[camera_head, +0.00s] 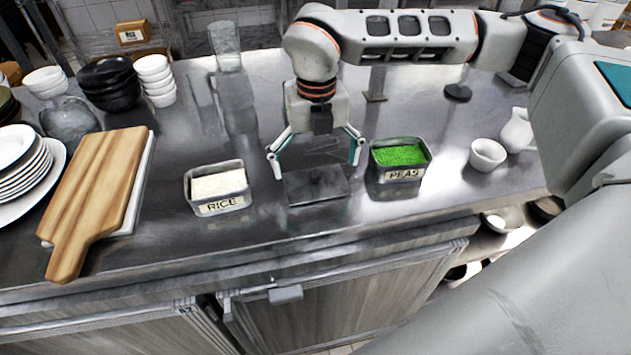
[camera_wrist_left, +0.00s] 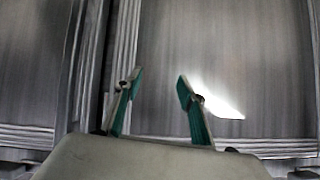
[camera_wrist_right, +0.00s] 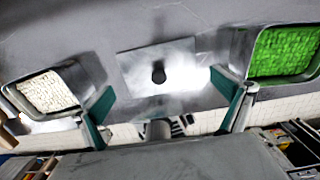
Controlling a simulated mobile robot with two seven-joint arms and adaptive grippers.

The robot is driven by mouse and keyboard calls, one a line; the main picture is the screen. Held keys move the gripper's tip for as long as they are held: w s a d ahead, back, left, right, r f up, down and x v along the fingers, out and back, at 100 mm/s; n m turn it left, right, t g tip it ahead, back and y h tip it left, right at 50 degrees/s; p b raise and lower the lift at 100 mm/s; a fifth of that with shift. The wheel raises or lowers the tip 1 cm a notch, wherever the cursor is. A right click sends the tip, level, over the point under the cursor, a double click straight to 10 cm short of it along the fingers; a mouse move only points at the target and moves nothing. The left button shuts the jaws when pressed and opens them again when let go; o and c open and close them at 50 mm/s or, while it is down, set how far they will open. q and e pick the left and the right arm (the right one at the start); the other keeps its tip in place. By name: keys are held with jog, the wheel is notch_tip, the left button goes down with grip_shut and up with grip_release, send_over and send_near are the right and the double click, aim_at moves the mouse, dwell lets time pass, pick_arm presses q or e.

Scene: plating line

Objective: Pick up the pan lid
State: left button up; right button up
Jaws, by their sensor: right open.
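The pan lid (camera_head: 318,186) is a flat, rectangular metal plate lying on the steel counter between the rice pan and the peas pan. In the right wrist view the lid (camera_wrist_right: 135,70) shows a dark round knob (camera_wrist_right: 158,74) near its middle. My right gripper (camera_head: 316,165) is open and empty above the lid, pointing down, one finger to each side. In the right wrist view its fingers (camera_wrist_right: 163,88) are spread wide, with the knob seen between them. My left gripper (camera_wrist_left: 159,82) is open and empty in front of grey cabinet doors; it is outside the head view.
The rice pan (camera_head: 218,206) is left of the lid and the peas pan (camera_head: 402,174) right. A wooden board (camera_head: 95,190), plates (camera_head: 20,165) and bowls (camera_head: 108,85) are at the left. A white cup (camera_head: 487,155) and a jug (camera_head: 517,132) are at the right.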

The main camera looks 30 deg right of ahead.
aim_at(316, 173)
jog(key=shift+f, duration=1.55)
jog(key=shift+a, duration=0.1)
jog(key=shift+c, duration=0.4)
